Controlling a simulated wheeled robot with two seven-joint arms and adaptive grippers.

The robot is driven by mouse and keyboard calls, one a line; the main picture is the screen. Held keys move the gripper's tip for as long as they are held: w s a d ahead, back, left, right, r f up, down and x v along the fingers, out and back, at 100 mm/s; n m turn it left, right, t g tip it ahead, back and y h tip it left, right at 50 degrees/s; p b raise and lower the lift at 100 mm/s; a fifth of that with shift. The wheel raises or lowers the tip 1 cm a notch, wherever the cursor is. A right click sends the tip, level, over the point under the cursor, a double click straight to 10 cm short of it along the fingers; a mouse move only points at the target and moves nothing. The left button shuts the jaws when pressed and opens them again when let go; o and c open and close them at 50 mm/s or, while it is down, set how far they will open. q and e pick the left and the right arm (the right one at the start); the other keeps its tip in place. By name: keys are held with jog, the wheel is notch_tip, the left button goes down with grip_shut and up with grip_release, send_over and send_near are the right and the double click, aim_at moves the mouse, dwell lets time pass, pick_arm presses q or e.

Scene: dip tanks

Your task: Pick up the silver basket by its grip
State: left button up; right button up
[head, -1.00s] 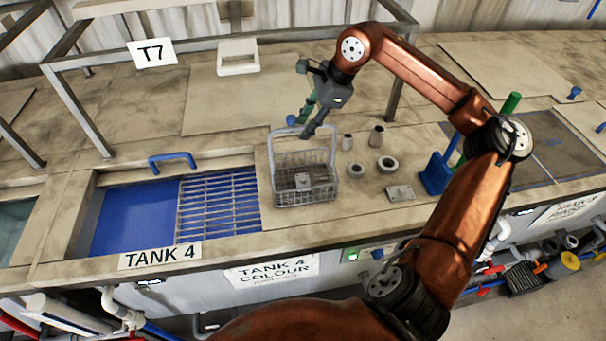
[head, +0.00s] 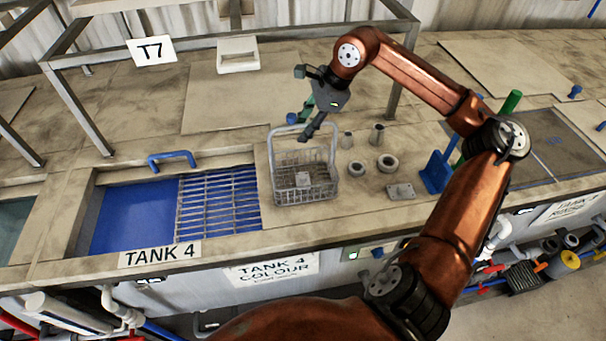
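The silver wire basket (head: 305,188) stands on the deck to the right of the tank 4 opening. Its grip (head: 287,128) arches over the top, and a small pale block (head: 303,179) shows inside. My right gripper (head: 308,124) points down at the top of the grip. Its fingers look parted, one dark and in front, the other greenish and partly hidden behind. They overlap the grip in the picture; I cannot tell whether they touch it. The basket sits flat on the deck. My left gripper is not in view.
Left of the basket is the tank 4 opening (head: 135,215) with a grate (head: 218,205) and blue handle (head: 172,157). Right of it stand small metal cylinders (head: 377,134), rings (head: 387,163), a plate (head: 400,191) and a blue bracket (head: 437,173).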

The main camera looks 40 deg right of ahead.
jog(key=shift+c, duration=0.4)
grip_shut()
jog(key=shift+r, duration=0.1)
dwell(0.4)
